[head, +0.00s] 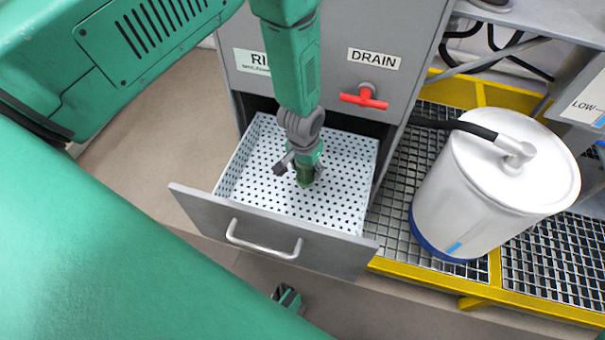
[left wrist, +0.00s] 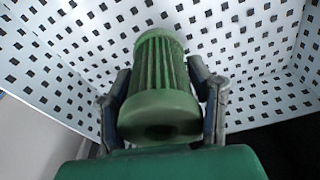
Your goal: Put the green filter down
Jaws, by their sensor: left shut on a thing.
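The green filter (left wrist: 160,85) is a ribbed cylinder with a smooth round collar. In the left wrist view it sits between the two fingers of my left gripper (left wrist: 162,105), which is shut on it. In the head view the left gripper (head: 297,165) points down inside the open drawer, with the filter (head: 307,178) at its tip. The drawer has a white perforated floor (head: 265,205). I cannot tell whether the filter touches that floor. My right gripper (head: 288,298) seems to show only in part, low in the head view, below the drawer front.
The grey drawer front (head: 200,204) with its metal handle (head: 262,244) stands pulled out from the grey cabinet (head: 405,50). A red drain valve (head: 364,97) sits above the drawer. A white drum (head: 470,190) with a black hose stands right on a yellow-edged grating (head: 395,225).

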